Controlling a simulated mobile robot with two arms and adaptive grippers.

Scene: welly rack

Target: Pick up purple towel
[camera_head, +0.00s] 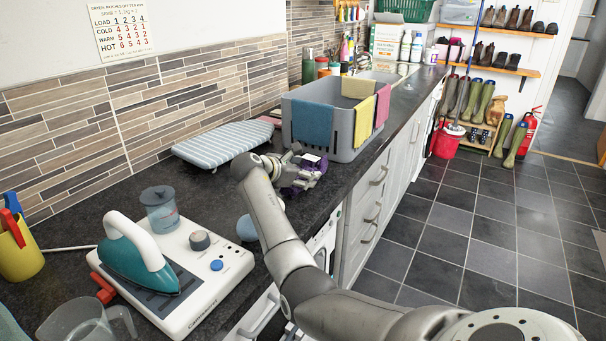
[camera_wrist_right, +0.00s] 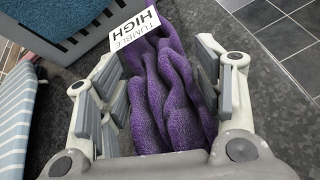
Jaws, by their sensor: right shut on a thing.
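The purple towel (camera_wrist_right: 172,85) lies bunched between the fingers of my right gripper (camera_wrist_right: 160,68) in the wrist view. A white label reading "TUMBLE HIGH" (camera_wrist_right: 135,37) sits at its far end. In the head view the purple towel (camera_head: 290,190) shows as a small crumpled patch at my right gripper (camera_head: 305,172), over the dark worktop in front of the grey basket. My right gripper is shut on the towel. Whether the towel is clear of the worktop cannot be told. My left gripper is not in view.
The grey basket (camera_head: 350,150) has blue, yellow and pink towels over its rim. A striped ironing board (camera_head: 222,143) lies left of it. An iron (camera_head: 135,255) stands on its base at the front left, near a jug (camera_head: 85,322). Floor at right is clear.

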